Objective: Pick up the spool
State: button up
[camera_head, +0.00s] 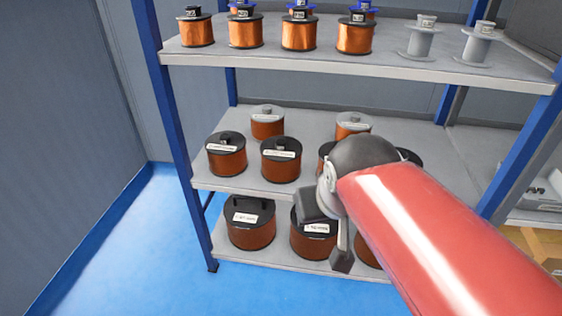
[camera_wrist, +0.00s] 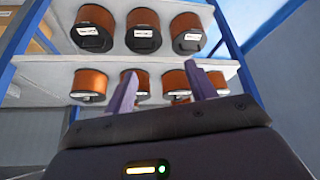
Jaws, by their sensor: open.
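Several copper-wound spools stand on a shelf rack; which one the task means cannot be told. Mid-size spools with dark tops stand on the middle shelf, among them a front one (camera_head: 281,163). Large black-topped spools stand on the bottom shelf, such as the left one (camera_head: 250,228). My gripper (camera_head: 341,262) is in front of the rack, partly hidden by my red arm, and covers parts of several spools. In the wrist view the spools look upside down. There my gripper (camera_wrist: 158,82) has its two fingers apart with nothing held, and spools show beyond them, including one (camera_wrist: 142,85) between the fingers.
The top shelf (camera_head: 350,68) holds smaller copper spools (camera_head: 246,33) and empty grey spools (camera_head: 421,40). Blue rack posts (camera_head: 172,110) stand at the sides. A grey wall is at the left. The blue floor (camera_head: 130,265) is clear at the front left.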

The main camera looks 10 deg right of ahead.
jog(key=w+b, duration=0.4)
jog(key=w, duration=1)
jog(key=m+b, duration=0.2)
jog(key=b, duration=0.1)
send_near(281, 141)
jog(key=s+f, duration=0.1)
jog(key=shift+w+a+f+t+h, duration=0.1)
jog(key=shift+a+f+t+h, duration=0.2)
jog(key=shift+a, duration=0.05)
jog(key=b+x, duration=0.1)
jog(key=x, duration=0.6)
jog(key=shift+w+d+r, duration=0.15)
jog(key=shift+w, duration=0.1)
grip_shut()
jog(key=shift+r, duration=0.2)
